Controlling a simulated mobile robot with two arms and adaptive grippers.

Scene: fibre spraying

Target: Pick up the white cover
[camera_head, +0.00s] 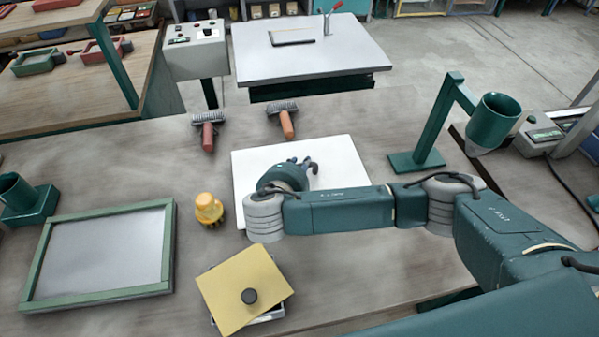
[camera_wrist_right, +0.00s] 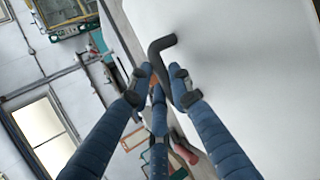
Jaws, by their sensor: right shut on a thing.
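The white cover (camera_head: 345,170) is a flat pale panel at the middle of the table in the head view. It fills the upper right of the right wrist view (camera_wrist_right: 240,60), with a bent black handle (camera_wrist_right: 162,45) on it. My right gripper (camera_head: 308,166) is over the panel's middle. In the right wrist view its fingers (camera_wrist_right: 160,80) are closed around the handle. I cannot tell whether the panel touches the table or is raised. My left gripper is not in view.
Two brushes (camera_head: 208,130) (camera_head: 284,122) lie behind the panel. A yellow container (camera_head: 208,209), a green-framed screen (camera_head: 100,255) and a yellow plate with a black knob (camera_head: 240,285) are to the left. A green cup stand (camera_head: 440,125) stands to the right.

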